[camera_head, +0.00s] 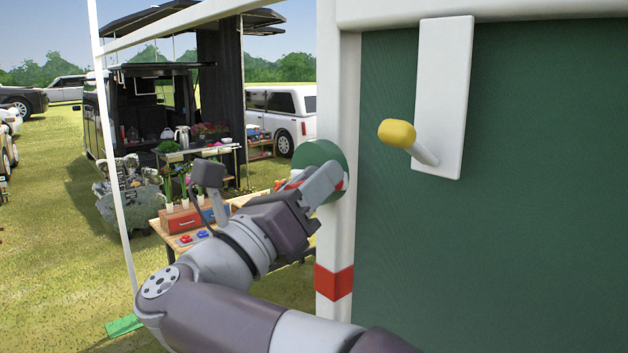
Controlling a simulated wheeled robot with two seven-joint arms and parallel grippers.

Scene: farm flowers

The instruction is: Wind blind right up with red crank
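My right gripper (318,187) is at a round green disc (322,157) mounted on the white post. Small red parts, likely the red crank (340,184), show beside its fingers. The fingers and the disc hide most of the crank, so I cannot tell whether they are closed on it. A large dark green panel (540,200) fills the right side; I cannot tell whether it is the blind. My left gripper is out of view.
The white post (339,235) with a red band (334,282) stands beside the gripper. A white plate (443,95) with a yellow-knobbed handle (397,133) is on the green panel. A wooden table (163,230) with a red drawer box (181,222) stands behind my arm. Open grass lies at left.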

